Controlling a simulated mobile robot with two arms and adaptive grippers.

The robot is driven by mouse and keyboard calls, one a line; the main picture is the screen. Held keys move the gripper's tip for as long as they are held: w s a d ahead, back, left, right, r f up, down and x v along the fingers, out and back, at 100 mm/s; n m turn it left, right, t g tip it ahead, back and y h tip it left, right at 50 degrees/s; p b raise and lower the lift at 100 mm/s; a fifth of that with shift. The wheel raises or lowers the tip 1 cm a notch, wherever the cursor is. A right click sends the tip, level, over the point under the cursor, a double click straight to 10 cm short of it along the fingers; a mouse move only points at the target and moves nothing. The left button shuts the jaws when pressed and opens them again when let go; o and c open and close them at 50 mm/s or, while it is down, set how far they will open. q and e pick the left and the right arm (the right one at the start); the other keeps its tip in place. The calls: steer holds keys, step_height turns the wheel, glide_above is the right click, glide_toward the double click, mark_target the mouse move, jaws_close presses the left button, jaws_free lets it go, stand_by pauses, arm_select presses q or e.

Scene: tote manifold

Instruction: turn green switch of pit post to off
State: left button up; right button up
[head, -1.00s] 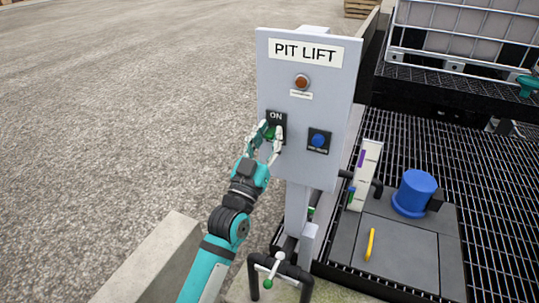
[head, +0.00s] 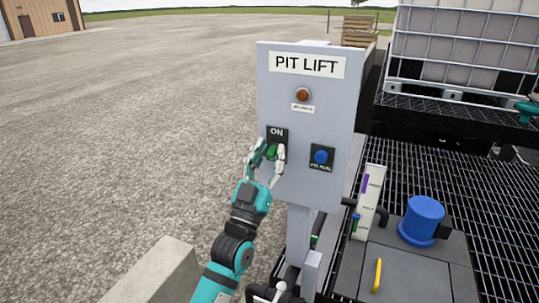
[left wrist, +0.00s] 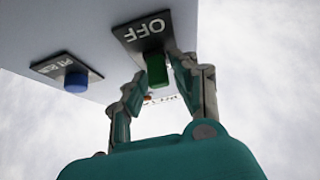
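The pit post is a grey panel (head: 330,118) headed "PIT LIFT". Its green switch (head: 271,152) sits on a dark plate (head: 277,133) marked ON above it. In the left wrist view the green switch (left wrist: 156,70) stands out from the plate, whose OFF marking (left wrist: 143,28) shows there. My left gripper (head: 267,151) is at the switch with one finger on each side. Its fingers (left wrist: 154,76) look parted in the left wrist view, with narrow gaps beside the switch; contact is hard to tell. The fingers partly hide the switch in the head view.
A blue button (head: 320,157) is right of the switch, and an amber lamp (head: 303,95) is above. A blue cylinder (head: 422,220) and a yellow handle (head: 377,276) are on the pit cover at right. A concrete block (head: 150,272) stands at lower left. Open gravel lies left.

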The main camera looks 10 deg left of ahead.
arm_select(q)
steer(key=shift+o, duration=1)
steer(key=shift+s+f, duration=0.15)
steer(key=v, duration=1.1)
steer(key=shift+s+a+f, duration=0.15)
steer(key=shift+s+f, duration=0.05)
steer(key=shift+s, duration=0.1)
steer(key=shift+f, duration=0.1)
